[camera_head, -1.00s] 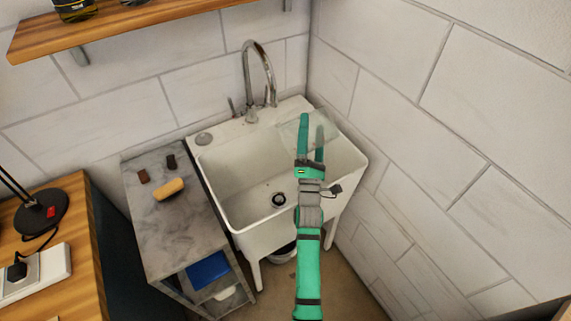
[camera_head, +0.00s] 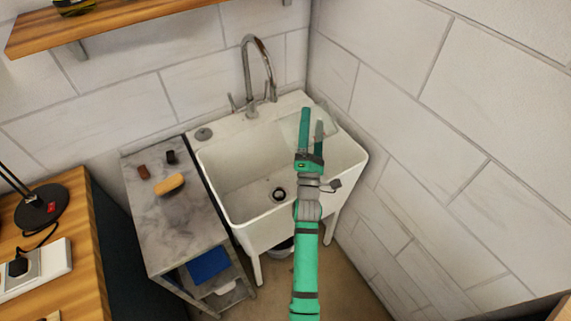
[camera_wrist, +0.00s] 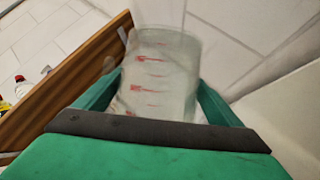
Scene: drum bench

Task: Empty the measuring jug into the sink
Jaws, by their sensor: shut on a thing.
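My gripper (camera_head: 311,128) is shut on the clear measuring jug (camera_wrist: 158,75), which has red markings and fills the space between the green fingers in the wrist view. In the head view the jug (camera_head: 294,127) is a faint see-through shape beside the fingers, over the back right part of the sink. The white sink (camera_head: 240,180) stands in the corner, with its drain at the bottom of the basin. The jug appears tilted over, but its exact angle is hard to tell. I cannot tell whether any liquid is in it.
A chrome tap (camera_head: 262,62) rises at the sink's back. A grey marble-topped cart (camera_head: 185,215) with a tan brush-like block (camera_head: 170,184) stands left of the sink. Tiled walls close in behind and right. A wooden shelf (camera_head: 110,27) hangs at upper left.

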